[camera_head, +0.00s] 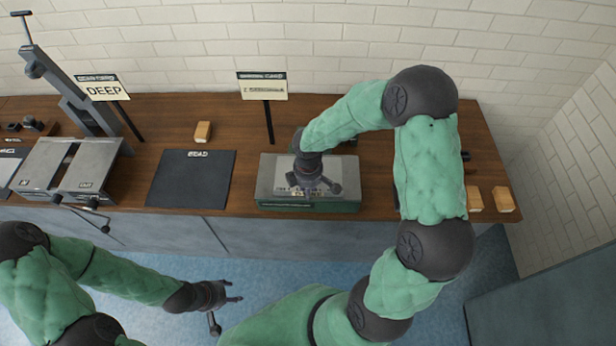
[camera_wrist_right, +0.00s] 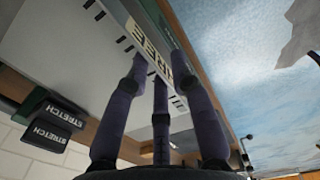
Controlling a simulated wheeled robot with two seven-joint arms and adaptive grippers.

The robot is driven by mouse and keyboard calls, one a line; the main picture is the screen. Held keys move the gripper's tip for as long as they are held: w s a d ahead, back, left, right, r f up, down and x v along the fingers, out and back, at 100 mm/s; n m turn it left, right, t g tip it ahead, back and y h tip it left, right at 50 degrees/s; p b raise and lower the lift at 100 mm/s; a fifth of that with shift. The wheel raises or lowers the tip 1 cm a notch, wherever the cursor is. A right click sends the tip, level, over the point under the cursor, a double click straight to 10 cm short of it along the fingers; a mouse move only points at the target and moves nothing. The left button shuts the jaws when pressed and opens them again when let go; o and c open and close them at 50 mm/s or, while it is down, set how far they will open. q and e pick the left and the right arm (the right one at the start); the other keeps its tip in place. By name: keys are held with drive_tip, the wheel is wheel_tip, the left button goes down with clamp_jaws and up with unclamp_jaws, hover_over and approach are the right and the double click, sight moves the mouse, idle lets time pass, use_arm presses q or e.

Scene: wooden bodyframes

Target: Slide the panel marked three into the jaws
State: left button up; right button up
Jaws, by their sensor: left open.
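A pale grey panel (camera_head: 266,182) lies on a low green block at the middle of the bench. In the right wrist view, a grey panel (camera_wrist_right: 62,40) carries a cream label ending in "REE". My right gripper (camera_head: 316,190) is over the panel and hides part of it and its lettering. Its dark fingers (camera_wrist_right: 160,72) reach to the labelled edge; whether they grip it is unclear. A grey vise-like fixture with two plates (camera_head: 97,165), a gap and handles stands at the bench's left. My left gripper (camera_head: 230,306) is open and empty in front of the bench.
A dark mat (camera_head: 190,180) lies between fixture and green block (camera_head: 308,206). A small wooden block (camera_head: 203,131) sits behind it. A "DEEP" sign (camera_head: 103,90) and another sign (camera_head: 262,88) stand at the back. Wooden blocks (camera_head: 503,200) lie at the right end.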

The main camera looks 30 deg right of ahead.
clamp_jaws()
drive_tip(key=shift+w+d, duration=0.4)
drive_tip(key=shift+w, duration=0.25)
drive_tip(key=shift+w+d, duration=0.15)
drive_tip(key=shift+w, duration=0.15)
drive_tip(key=shift+w+d+p, duration=0.2)
drive_tip(key=shift+w+p, duration=0.05)
drive_tip(key=shift+p, duration=0.1)
drive_tip(key=shift+w+d, duration=0.15)
drive_tip(key=shift+w, duration=0.1)
drive_tip(key=shift+w+d+p, duration=0.2)
drive_tip(key=shift+w+d, duration=0.2)
drive_tip(key=shift+w, duration=0.25)
drive_tip(key=shift+w+d+p, duration=0.2)
drive_tip(key=shift+w+d, duration=0.2)
drive_tip(key=shift+w, duration=0.25)
drive_tip(key=o, duration=1)
unclamp_jaws()
